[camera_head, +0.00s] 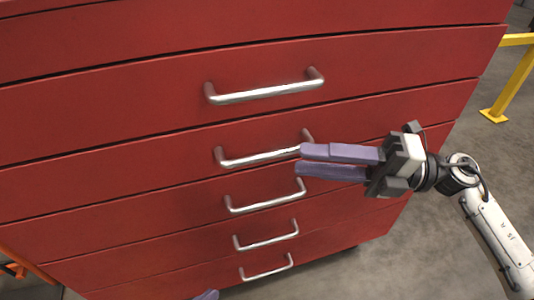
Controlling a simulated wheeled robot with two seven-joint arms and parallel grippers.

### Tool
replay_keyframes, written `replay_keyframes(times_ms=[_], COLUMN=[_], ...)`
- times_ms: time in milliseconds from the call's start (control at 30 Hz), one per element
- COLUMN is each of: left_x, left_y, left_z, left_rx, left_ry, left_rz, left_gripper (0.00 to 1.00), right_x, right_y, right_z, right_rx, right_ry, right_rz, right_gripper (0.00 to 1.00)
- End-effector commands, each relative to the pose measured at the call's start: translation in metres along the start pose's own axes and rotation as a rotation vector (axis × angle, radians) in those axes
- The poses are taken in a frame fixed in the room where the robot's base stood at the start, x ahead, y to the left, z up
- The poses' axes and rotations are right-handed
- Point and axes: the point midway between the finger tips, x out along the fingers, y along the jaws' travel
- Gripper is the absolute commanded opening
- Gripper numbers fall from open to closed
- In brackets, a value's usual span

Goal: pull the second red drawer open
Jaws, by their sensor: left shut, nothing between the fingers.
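A red cabinet fills the view with several drawers, each front flush with its neighbours. The drawer with the second visible handle from the top (100,172) looks closed. Its silver bar handle (245,160) is partly covered at its right end by my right gripper (300,160). That gripper has two purple fingers, slightly apart, pointing left; I cannot tell whether they touch the bar or go around it. Only a purple fingertip of my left gripper (207,295) shows at the bottom edge, low in front of the cabinet. Drawer numbering is uncertain because the cabinet top is out of view.
Another handle (265,92) is above, and several are below, such as the nearest one (265,202). A yellow barrier post (511,85) stands at the right. An orange frame (25,262) is at lower left. Grey floor (390,265) is clear at lower right.

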Motion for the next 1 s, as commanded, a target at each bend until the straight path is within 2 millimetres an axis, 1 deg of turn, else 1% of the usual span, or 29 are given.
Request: replay_keyframes(times_ms=[33,200,300,400,500,600,833,967,1000], left_x=[0.001,0.002,0.003,0.004,0.004,0.004,0.004,0.004,0.004], left_y=[0.0,0.001,0.001,0.001,0.002,0.002,0.002,0.002,0.002], left_z=[0.0,0.0,0.001,0.001,0.001,0.002,0.001,0.001,0.001], left_rx=[0.001,0.003,0.005,0.005,0.006,0.006,0.006,0.006,0.006], left_ry=[0.0,-0.005,-0.009,-0.012,-0.014,-0.014,-0.015,-0.015,-0.015], left_rz=[0.001,0.004,0.006,0.007,0.008,0.009,0.009,0.01,0.01], left_gripper=[0.0,0.0,0.0,0.0,0.0,0.0,0.0,0.0,0.0], right_x=[0.01,0.043,0.059,0.071,0.079,0.082,0.082,0.082,0.082], right_y=[0.001,0.002,0.002,0.001,0.001,0.001,0.001,0.001,0.001], right_z=[-0.001,0.0,0.0,0.0,0.0,0.0,0.0,0.0,0.0], right_rx=[-0.001,-0.001,-0.001,0.001,0.001,0.001,0.002,0.002,0.002], right_ry=[0.003,0.001,0.0,0.0,-0.002,-0.002,-0.002,-0.002,-0.002], right_rz=[0.005,0.007,0.007,0.006,0.005,0.004,0.004,0.004,0.004], right_gripper=[0.29,0.29,0.29,0.29,0.29,0.29,0.29,0.07,0.01])
